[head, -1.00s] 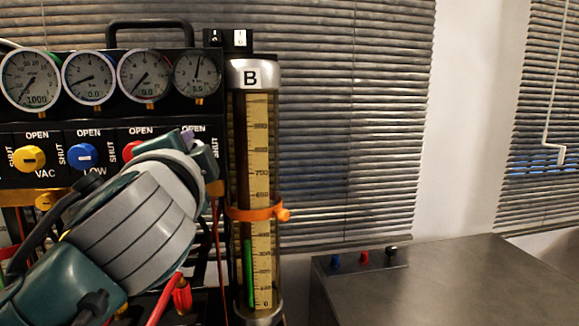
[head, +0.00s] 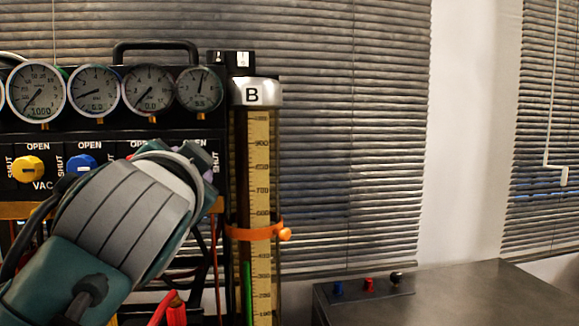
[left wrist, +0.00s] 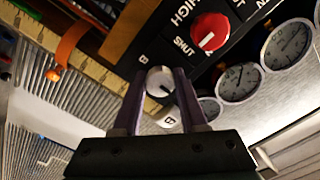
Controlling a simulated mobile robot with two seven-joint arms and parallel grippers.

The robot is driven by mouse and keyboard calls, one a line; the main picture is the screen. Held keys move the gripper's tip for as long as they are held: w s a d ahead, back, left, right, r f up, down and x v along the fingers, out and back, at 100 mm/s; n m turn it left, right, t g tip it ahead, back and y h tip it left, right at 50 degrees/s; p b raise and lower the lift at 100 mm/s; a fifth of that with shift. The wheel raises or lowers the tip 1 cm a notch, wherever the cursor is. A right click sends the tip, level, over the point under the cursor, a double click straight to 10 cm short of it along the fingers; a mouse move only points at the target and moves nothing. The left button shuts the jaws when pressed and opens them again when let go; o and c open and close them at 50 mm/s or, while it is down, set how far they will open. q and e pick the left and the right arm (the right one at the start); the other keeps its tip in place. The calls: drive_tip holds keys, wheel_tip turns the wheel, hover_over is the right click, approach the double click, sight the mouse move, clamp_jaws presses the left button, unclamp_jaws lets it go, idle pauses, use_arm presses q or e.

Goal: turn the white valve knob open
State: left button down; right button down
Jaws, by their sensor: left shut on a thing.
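The white valve knob (left wrist: 160,82) sits between the fingertips of my left gripper (left wrist: 161,76) in the left wrist view. The two purple fingers are shut on it, one on each side. A dark pointer mark shows on the knob's face. Its own OPEN and SHUT lettering is not readable there. In the head view my left arm's bulky wrist covers the knob and most of the gripper. My right gripper is in neither view.
The red knob (left wrist: 209,34) marked HIGH is beside the white one. Yellow (head: 28,169) and blue (head: 81,165) knobs sit further left under the gauges (head: 148,90). The tall scaled column B (head: 262,190) with an orange clamp (head: 255,232) stands close on the right.

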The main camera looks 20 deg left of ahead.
use_arm(q)
drive_tip(key=shift+c, duration=2.2)
unclamp_jaws()
